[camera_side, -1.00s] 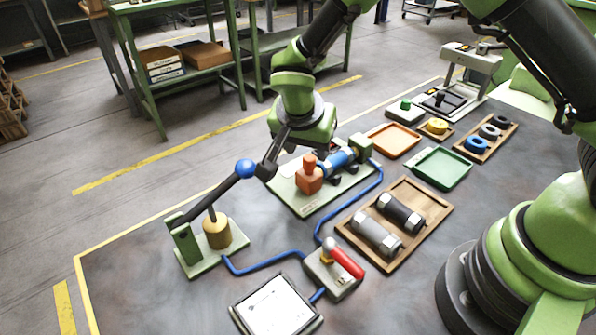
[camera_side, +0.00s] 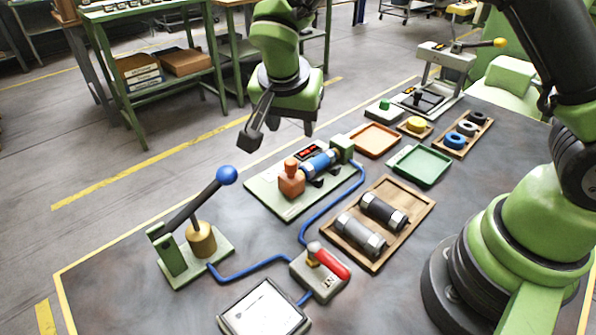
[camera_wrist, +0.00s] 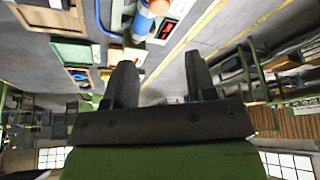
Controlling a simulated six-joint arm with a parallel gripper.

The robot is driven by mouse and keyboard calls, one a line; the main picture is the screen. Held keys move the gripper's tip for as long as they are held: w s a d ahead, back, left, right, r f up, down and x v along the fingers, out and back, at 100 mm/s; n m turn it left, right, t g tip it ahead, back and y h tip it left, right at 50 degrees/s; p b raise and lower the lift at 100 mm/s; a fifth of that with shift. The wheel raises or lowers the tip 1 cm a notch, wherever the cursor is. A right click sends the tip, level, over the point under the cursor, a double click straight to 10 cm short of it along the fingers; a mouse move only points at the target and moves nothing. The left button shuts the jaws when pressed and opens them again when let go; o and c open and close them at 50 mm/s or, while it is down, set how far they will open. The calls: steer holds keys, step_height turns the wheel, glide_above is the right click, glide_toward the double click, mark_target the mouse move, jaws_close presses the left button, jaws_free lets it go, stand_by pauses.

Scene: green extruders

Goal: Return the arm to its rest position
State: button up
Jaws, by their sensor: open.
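My gripper (camera_side: 280,133) is open and empty in the side view. It hangs in the air above and behind the green fixture plate (camera_side: 262,193), apart from everything on the table. Its two dark fingers (camera_wrist: 160,85) show spread apart in the wrist view, with nothing between them. A blue cylinder (camera_side: 321,163) lies in the fixture beside an orange block (camera_side: 291,180). The hand pump's lever ends in a blue ball (camera_side: 227,175) and slants up to the right, clear of my gripper.
A wooden tray (camera_side: 420,203) holds two grey-black cylinders. Orange (camera_side: 374,140) and green (camera_side: 420,166) trays, a ring tray (camera_side: 462,152), a small press (camera_side: 445,62), a red-handled valve (camera_side: 328,262) and a tablet (camera_side: 264,310) occupy the table. Green shelving (camera_side: 150,85) stands behind on the floor.

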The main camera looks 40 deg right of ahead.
steer(key=s+d+r+n+t+y, duration=0.2)
steer(key=s+d+r+n+y, duration=0.15)
steer(key=s+r, duration=0.8)
steer(key=s+r+n+t+y, duration=0.2)
steer(key=s+r+n, duration=0.2)
steer(key=s, duration=0.5)
steer(key=shift+s+a+r+t, duration=0.15)
steer(key=shift+s+r+t, duration=0.05)
steer(key=shift+t, duration=0.2)
